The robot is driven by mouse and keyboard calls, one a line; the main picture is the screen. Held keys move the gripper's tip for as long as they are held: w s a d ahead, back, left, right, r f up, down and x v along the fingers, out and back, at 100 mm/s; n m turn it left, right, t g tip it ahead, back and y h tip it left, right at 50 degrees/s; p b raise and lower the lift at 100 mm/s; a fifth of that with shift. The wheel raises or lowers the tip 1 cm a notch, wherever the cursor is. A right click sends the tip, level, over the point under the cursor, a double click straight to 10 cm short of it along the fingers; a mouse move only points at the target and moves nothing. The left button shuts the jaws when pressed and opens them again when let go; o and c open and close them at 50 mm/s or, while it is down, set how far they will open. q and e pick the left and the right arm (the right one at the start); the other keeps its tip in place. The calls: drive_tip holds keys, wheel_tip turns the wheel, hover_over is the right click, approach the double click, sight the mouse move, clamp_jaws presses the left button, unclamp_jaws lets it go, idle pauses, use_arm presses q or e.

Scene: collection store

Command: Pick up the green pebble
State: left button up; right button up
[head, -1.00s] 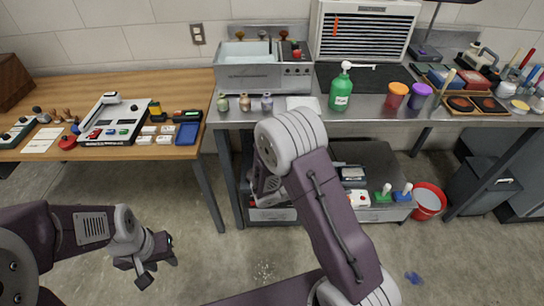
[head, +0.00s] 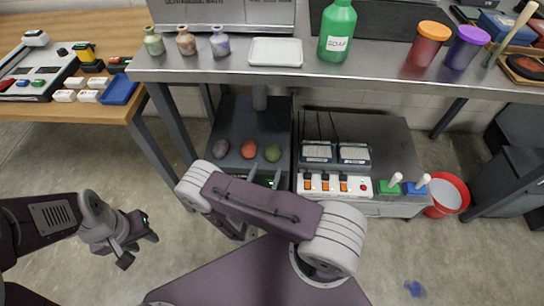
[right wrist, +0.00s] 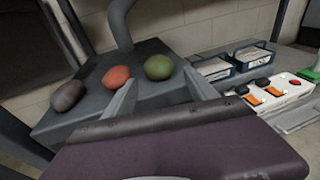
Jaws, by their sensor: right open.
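The green pebble (head: 272,153) lies on a dark grey surface on the lower level under the metal bench, at the right end of a row of three. It also shows in the right wrist view (right wrist: 159,67). My right gripper (head: 263,174) is open and empty, its fingers pointing toward the green pebble. In the right wrist view the pebble appears between and beyond the two fingertips (right wrist: 161,80); contact cannot be seen. My left gripper (head: 139,248) is open and empty over the floor at the left.
A red pebble (head: 249,149) and a dark purple-grey pebble (head: 220,148) lie left of the green one. A switch strip (head: 334,185) and two small boxes stand at right. A grey post (head: 260,98) rises behind the pebbles. The metal bench (head: 215,70) overhangs the lower level.

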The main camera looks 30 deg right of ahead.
sight(270, 159)
drive_tip(key=b+x, duration=0.1)
drive_tip(key=x, duration=0.2)
drive_tip(key=shift+w+d+f, duration=0.1)
drive_tip(key=shift+f, duration=0.1)
drive_tip(key=shift+w+d, duration=0.25)
drive_tip(key=shift+w, duration=0.05)
drive_tip(key=b+x, duration=0.1)
drive_tip(key=x, duration=0.1)
drive_tip(key=b+x, duration=0.2)
drive_tip(key=x, duration=0.1)
drive_tip(key=shift+a+f, duration=0.2)
drive_tip(key=shift+w+r, duration=0.1)
drive_tip(key=shift+w, duration=0.05)
clamp_jaws()
